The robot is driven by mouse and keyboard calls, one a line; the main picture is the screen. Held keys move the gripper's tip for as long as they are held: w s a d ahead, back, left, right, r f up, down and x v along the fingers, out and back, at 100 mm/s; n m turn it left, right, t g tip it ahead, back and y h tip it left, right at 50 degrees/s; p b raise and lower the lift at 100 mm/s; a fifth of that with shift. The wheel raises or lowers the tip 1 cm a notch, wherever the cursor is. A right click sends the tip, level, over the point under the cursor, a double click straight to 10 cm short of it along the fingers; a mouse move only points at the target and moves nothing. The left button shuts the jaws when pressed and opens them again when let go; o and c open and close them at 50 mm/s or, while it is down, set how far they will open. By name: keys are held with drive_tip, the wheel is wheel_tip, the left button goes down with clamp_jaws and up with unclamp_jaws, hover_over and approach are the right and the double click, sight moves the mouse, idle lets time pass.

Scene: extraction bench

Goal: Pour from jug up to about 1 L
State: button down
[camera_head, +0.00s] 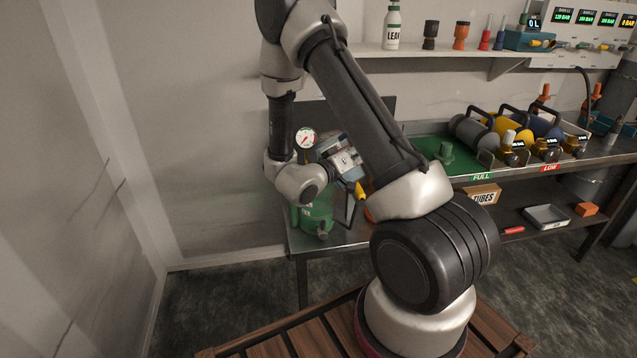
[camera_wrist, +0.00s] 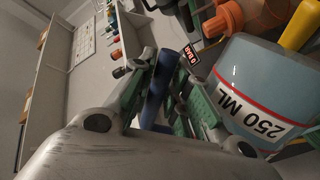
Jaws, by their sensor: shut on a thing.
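My gripper (camera_wrist: 160,100) is shut around a dark blue bar (camera_wrist: 158,82) in the wrist view. It looks like a handle, but I cannot tell what it joins. A pale blue-grey vessel (camera_wrist: 239,80) with a white "250 ML" band and a red line is close on the right of the wrist view. In the head view, a blue-grey body (camera_head: 336,147) with a pale label is tilted beside the end of my arm, at the left end of the bench. My arm hides part of that spot. I cannot make out a liquid level or any flow.
A green vessel (camera_head: 317,217) and a round gauge (camera_head: 305,138) are near the gripper. A yellow lever (camera_head: 360,191) is close by. A green tray (camera_head: 413,151) and several cylinders (camera_head: 473,134) are further right.

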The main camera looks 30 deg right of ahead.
idle(0.4)
drive_tip(key=shift+w+a+r+n, duration=0.1)
drive_tip(key=shift+w+r+n, duration=0.1)
drive_tip(key=shift+r, duration=0.15)
drive_tip(key=shift+w+r+n, duration=0.1)
drive_tip(key=shift+r+n, duration=0.1)
drive_tip(key=shift+r, duration=0.1)
drive_tip(key=shift+r, duration=0.15)
idle(0.7)
drive_tip(key=shift+w+r, duration=0.1)
drive_tip(key=shift+r, duration=0.1)
idle(1.0)
drive_tip(key=shift+w+a+r+n, duration=0.1)
drive_tip(key=shift+w+r+n, duration=0.15)
drive_tip(key=shift+r+n, duration=0.35)
idle(0.8)
drive_tip(key=shift+w+r, duration=0.2)
drive_tip(key=shift+r, duration=0.1)
